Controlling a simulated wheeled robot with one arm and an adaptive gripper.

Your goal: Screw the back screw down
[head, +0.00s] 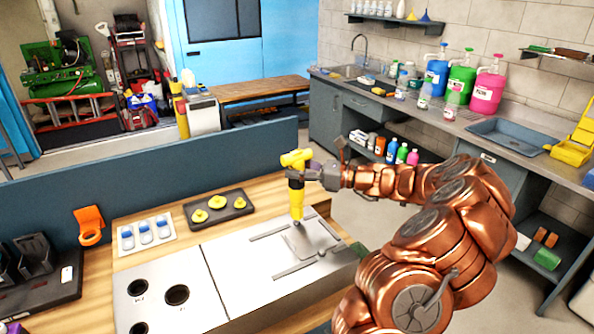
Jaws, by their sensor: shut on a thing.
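My gripper (314,176) is shut on a yellow and black power screwdriver (296,202), which it holds upright with its bit end down. The screwdriver's lower end is over the back part of a metal panel (240,272) on the workbench. The back screw is not clearly visible under the tool; I cannot tell whether the bit touches it. A small dark fitting (321,253), perhaps a screw, shows farther forward on the panel, near a grey bar.
A dark tray with yellow knobs (218,205) and a white tray with blue-topped pieces (146,232) lie left of the tool. An orange holder (89,225) stands farther left. A low blue partition (150,175) runs behind the bench. Round holes open the panel's left part.

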